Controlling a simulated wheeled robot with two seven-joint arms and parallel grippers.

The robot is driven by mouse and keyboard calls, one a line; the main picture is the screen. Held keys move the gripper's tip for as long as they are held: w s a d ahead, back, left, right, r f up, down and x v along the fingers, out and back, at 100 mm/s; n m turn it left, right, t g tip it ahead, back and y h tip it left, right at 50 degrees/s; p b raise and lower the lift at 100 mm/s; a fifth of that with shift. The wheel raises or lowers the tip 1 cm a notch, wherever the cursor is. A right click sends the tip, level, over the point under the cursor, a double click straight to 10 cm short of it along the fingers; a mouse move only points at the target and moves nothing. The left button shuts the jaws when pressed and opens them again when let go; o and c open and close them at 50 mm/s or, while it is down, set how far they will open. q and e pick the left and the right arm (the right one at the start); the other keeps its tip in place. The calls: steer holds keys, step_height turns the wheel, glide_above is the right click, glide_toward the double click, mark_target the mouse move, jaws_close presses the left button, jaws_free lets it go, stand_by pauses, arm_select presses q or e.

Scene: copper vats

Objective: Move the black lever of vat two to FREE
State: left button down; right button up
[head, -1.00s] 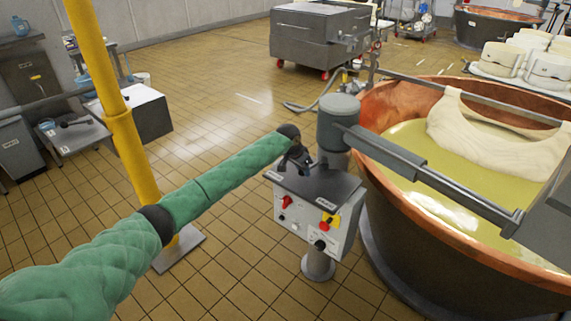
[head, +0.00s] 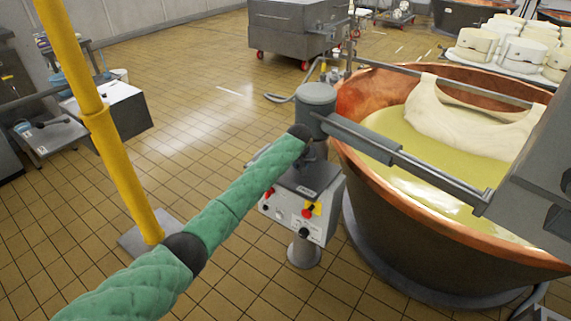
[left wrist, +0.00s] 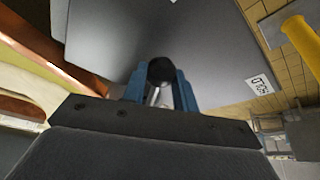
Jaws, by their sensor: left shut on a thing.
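The control box of the vat (head: 292,215) stands on a short post left of the large copper vat (head: 400,215). My left arm reaches over it from the left. My left gripper (left wrist: 160,92) shows blue fingers in the left wrist view, shut around the black knob of the lever (left wrist: 160,70), above the box's grey top plate (left wrist: 205,45). A small white label (left wrist: 260,85) lies on that plate; its text is too small to read surely. In the head view the arm's end hides much of the lever and the plate's left side.
A grey cylinder with a long arm (head: 316,100) stands close behind the box and reaches over the vat. Red and black knobs (head: 308,211) sit on the box's front. A yellow post (head: 115,150) stands at left. Tiled floor between is clear.

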arm_select(q)
steer(key=shift+d+r+n, duration=0.15)
steer(key=shift+d+n, duration=0.35)
steer(key=shift+d, duration=0.1)
steer(key=shift+s+d+y, duration=0.1)
steer(key=shift+d+y, duration=0.2)
steer(key=shift+n, duration=0.4)
arm_select(e)
steer(key=shift+w+f, duration=0.15)
steer(key=shift+f, duration=0.15)
arm_select(q)
steer(key=c, duration=1.1)
jaws_free()
steer(key=shift+d, duration=0.1)
steer(key=shift+c, duration=0.2)
steer(key=shift+o, duration=0.2)
arm_select(e)
steer(key=shift+s+f, duration=0.1)
steer(key=shift+s, duration=0.7)
steer(key=shift+w+d, duration=0.1)
steer(key=shift+w, duration=0.05)
